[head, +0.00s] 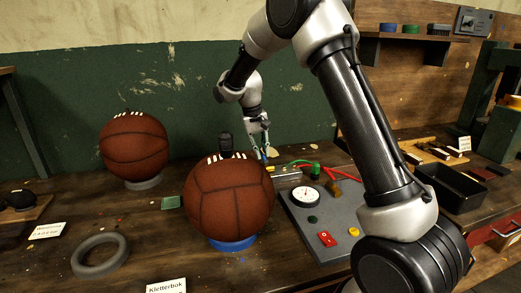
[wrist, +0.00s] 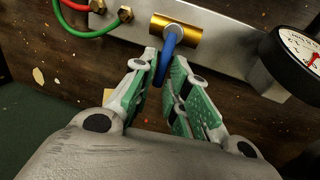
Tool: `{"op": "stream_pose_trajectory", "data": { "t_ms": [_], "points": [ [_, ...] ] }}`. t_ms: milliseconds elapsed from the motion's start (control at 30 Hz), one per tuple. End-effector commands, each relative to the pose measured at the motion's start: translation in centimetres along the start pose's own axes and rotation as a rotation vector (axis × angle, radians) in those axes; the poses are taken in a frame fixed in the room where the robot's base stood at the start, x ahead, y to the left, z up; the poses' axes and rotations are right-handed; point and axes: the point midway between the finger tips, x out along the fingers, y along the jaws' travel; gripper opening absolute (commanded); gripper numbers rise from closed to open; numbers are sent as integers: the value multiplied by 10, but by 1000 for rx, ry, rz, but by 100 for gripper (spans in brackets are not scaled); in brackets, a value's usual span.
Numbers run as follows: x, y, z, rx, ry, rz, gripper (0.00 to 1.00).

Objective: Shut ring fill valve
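The valve (wrist: 175,33) is a brass cylinder on a grey metal bar, with a blue lever (wrist: 167,58) pointing back toward my gripper in the wrist view. My gripper (wrist: 166,75) has its green-padded fingers apart, one on each side of the lever. The lever's end lies between the fingers; I see no clear grip on it. In the head view my gripper (head: 260,148) reaches down behind the front leather ball (head: 229,198), with a bit of blue at its tips. That ball partly hides the bar there.
A gauge (head: 305,195) sits on a grey panel (head: 318,225) with a red switch (head: 327,239). Red and green hoses (head: 315,169) run close to the bar. Another ball (head: 134,145) stands left, a grey ring (head: 99,254) lies in front, and a black tray (head: 451,187) is right.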

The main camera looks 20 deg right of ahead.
Motion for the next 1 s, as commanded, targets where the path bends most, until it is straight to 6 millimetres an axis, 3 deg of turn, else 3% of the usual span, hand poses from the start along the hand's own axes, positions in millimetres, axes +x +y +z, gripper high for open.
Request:
{"op": "stream_pose_trajectory", "data": {
  "t_ms": [333,467,800,1000],
  "points": [
    [-1,0,0,-2,1,0,32],
    [-10,0,-1,-2,3,0,32],
    [-81,0,-1,-1,4,-1,32],
    [-111,0,-1,-2,2,0,32]
  ]
}}
